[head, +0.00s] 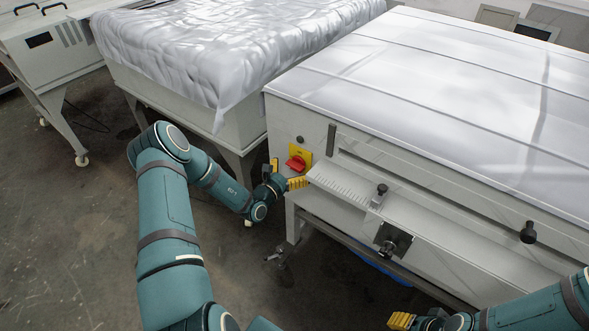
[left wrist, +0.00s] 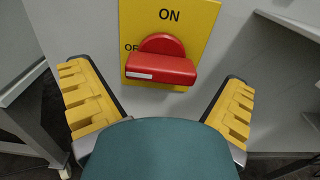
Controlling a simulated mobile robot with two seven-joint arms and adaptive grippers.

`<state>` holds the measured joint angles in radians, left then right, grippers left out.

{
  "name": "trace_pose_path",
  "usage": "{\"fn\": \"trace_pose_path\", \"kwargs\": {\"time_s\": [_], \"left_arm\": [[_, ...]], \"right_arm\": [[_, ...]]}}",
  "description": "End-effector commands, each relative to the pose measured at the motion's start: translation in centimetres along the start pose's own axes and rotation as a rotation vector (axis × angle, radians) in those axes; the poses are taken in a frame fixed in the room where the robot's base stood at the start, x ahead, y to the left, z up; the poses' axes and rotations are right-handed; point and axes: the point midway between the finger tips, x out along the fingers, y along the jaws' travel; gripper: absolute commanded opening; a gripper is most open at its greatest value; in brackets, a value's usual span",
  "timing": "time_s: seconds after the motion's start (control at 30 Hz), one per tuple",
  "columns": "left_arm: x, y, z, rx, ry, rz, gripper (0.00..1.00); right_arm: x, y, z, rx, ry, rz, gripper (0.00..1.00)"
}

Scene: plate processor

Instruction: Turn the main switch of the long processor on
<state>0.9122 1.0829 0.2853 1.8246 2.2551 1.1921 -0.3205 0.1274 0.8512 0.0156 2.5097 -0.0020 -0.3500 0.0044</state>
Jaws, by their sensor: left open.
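The main switch is a red rotary knob (head: 296,163) on a yellow plate (head: 305,151) at the left end of the long processor's front (head: 345,215). In the left wrist view the red knob (left wrist: 160,66) has its handle nearly level, with a white mark on its left end. The yellow plate (left wrist: 205,18) reads ON above the knob; the lettering to its left is partly hidden. My left gripper (head: 286,175) is open in front of the switch, one yellow finger on each side of the knob and apart from it. My right gripper (head: 402,321) is low at the bottom edge, its jaw opening unclear.
The processor's front has a protruding shelf (head: 340,183), black knobs (head: 528,232) and a crank fitting (head: 393,240). A sheet-covered table (head: 185,100) stands left of it. A grey cabinet (head: 45,45) is at the far left. Bare floor (head: 80,240) lies at the left front.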

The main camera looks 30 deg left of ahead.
Motion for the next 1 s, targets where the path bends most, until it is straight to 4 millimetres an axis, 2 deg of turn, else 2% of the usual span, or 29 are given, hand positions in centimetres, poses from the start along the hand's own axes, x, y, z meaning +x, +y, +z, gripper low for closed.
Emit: {"fn": "trace_pose_path", "kwargs": {"time_s": [0.17, 0.47, 0.6, 0.67, 1.0], "left_arm": [[1.19, -0.04, 0.00, 0.000, -0.001, -0.001, 1.00], [1.33, -0.04, 0.02, -0.001, 0.000, -0.001, 1.00], [1.32, -0.05, 0.02, -0.001, 0.000, -0.001, 0.51], [1.31, -0.05, 0.02, -0.001, 0.000, -0.001, 0.31], [1.29, -0.05, 0.03, 0.014, 0.000, -0.001, 0.31]], "right_arm": [[0.21, 0.08, -0.04, 0.000, 0.001, 0.000, 0.47], [0.20, 0.07, -0.05, 0.000, 0.002, 0.000, 0.47], [0.20, 0.07, -0.05, 0.000, 0.002, 0.000, 0.47], [0.20, 0.07, -0.05, 0.000, 0.002, 0.000, 0.47], [0.10, 0.04, -0.04, 0.000, 0.001, 0.000, 0.47]]}}
